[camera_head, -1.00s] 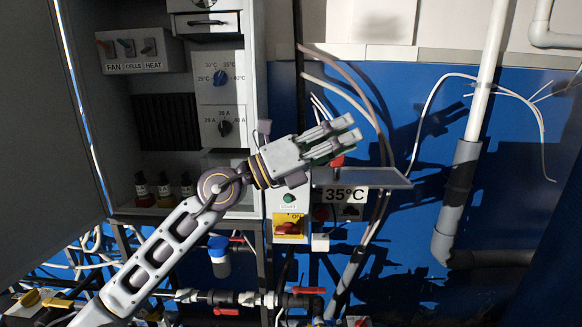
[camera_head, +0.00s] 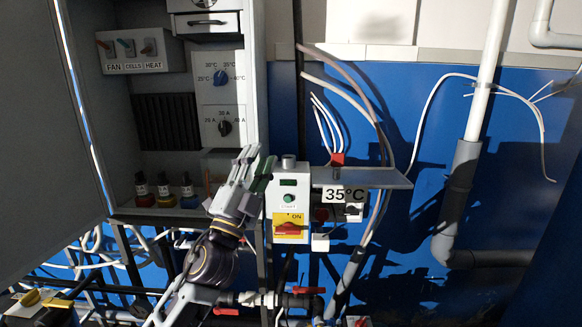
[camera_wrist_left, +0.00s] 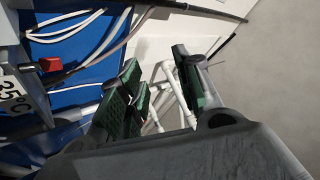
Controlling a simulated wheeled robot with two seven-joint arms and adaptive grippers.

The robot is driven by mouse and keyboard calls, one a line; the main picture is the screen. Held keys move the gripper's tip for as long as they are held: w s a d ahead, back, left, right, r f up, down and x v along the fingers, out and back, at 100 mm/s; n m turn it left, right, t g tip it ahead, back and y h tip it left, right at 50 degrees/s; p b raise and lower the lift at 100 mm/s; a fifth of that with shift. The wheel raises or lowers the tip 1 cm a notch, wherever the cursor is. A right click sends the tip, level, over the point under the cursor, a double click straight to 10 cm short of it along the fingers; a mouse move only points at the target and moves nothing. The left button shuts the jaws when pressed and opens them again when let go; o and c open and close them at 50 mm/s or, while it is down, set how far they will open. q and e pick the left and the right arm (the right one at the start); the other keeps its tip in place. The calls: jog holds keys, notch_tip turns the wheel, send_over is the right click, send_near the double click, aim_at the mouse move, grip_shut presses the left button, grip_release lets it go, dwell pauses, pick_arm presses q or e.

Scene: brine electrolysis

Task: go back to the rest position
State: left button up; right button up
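My left gripper (camera_head: 255,161) points upward in the head view, in front of the cabinet's right edge and just left of the control box (camera_head: 289,250). Its fingers stand apart with nothing between them, as the left wrist view also shows (camera_wrist_left: 160,82). My forearm reaches down to the bottom of the picture. My right gripper is in neither view.
A shelf (camera_head: 385,178) with a 35°C label (camera_head: 345,195) holds a small red piece (camera_head: 337,160). Several small bottles (camera_head: 165,190) stand in the open cabinet (camera_head: 255,60). Pipes with red-handled valves (camera_head: 305,290) run below.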

pick_arm(q)
jog(key=s+a+f+n+g+y, duration=0.1)
jog(key=a+f+n+g+y, duration=0.45)
jog(key=f, duration=0.95)
jog(key=s+a+f+n+g+y, duration=0.1)
jog(key=a+f+n+g+y, duration=0.2)
jog(key=a+f+n+y, duration=0.75)
jog(key=s+d+f+g+h, duration=0.1)
jog(key=s+f+g+h, duration=0.8)
jog(key=s+f, duration=1.6)
notch_tip(320, 180, down, 33)
jog(key=s+g+y, duration=0.2)
jog(key=g+y, duration=0.1)
jog(key=g, duration=0.1)
jog(key=s+a+f, duration=0.2)
jog(key=s+f, duration=0.8)
jog(key=s, duration=0.1)
jog(key=s+a+f+g, duration=0.1)
jog(key=s+a+f, duration=0.1)
jog(key=s+f, duration=0.8)
jog(key=shift+s+f+m, duration=0.25)
jog(key=shift+s+m, duration=0.15)
jog(key=shift+s, duration=0.1)
